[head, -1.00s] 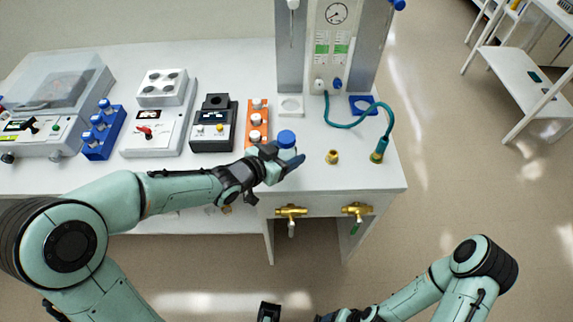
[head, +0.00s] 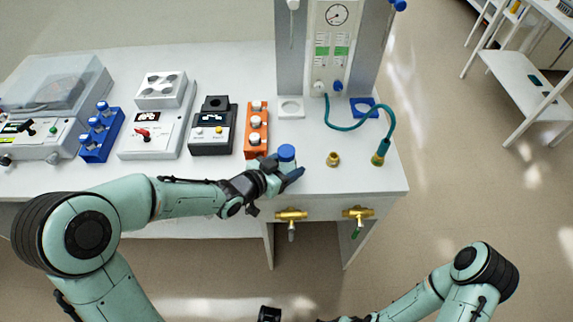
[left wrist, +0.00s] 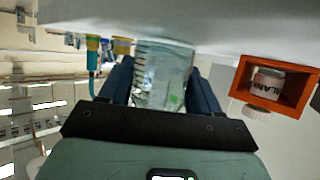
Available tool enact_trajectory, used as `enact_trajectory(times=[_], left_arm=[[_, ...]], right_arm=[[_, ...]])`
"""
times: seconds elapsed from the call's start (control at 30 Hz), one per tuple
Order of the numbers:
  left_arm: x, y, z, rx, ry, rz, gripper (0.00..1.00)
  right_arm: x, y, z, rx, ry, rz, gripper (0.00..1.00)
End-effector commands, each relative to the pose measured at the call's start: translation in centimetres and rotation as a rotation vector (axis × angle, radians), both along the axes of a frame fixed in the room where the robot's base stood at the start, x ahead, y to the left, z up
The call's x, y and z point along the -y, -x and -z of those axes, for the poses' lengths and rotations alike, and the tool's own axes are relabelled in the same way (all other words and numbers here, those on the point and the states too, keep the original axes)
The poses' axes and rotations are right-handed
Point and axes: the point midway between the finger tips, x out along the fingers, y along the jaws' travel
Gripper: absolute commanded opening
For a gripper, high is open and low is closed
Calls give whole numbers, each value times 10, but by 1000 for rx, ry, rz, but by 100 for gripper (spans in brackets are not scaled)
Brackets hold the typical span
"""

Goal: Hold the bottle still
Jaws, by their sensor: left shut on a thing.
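A clear bottle with a blue cap (head: 287,153) is near the front edge of the white bench. My left gripper (head: 284,178) is shut on its body from the left. In the left wrist view the see-through bottle body (left wrist: 163,75) sits between the two dark fingers of my left gripper (left wrist: 161,88). The bottle's base is hidden by the fingers in the head view; I cannot tell whether it touches the bench.
An orange rack (head: 257,130) with white-capped vials stands just behind the gripper. A brass fitting (head: 333,160) and a teal hose (head: 385,125) lie to the right. Brass valves (head: 291,214) stick out of the bench front. The bench top between bottle and fitting is clear.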

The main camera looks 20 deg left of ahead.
Motion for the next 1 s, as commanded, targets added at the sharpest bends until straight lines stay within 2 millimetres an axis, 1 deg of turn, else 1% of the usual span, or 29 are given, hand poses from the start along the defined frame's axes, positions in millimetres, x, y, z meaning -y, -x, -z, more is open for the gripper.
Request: enact_trajectory(times=[0.03, 0.07, 0.1, 0.37, 0.5, 0.63, 0.8, 1.0], left_arm=[[0, 0, 2, -1, 0, 0, 66], [0, 0, 2, 0, 0, 0, 76], [0, 0, 1, 0, 0, 0, 88], [0, 0, 1, 0, 0, 0, 88], [0, 0, -5, 0, 0, 0, 88], [-11, 16, -13, 3, -4, -2, 88], [-28, 47, -28, 3, -4, -3, 88], [-45, 79, -43, 2, -2, -2, 88]], right_arm=[[0, 1, 2, -1, 0, 0, 74], [0, 1, 2, -1, 0, 0, 74], [0, 1, 1, -1, 0, 0, 74], [0, 0, 1, 0, 0, 0, 74], [0, -2, -5, 2, 0, 1, 74], [0, -2, -6, 2, 0, 0, 74], [0, -5, -13, 6, 0, 0, 74], [0, -9, -23, 10, 0, 0, 74]])
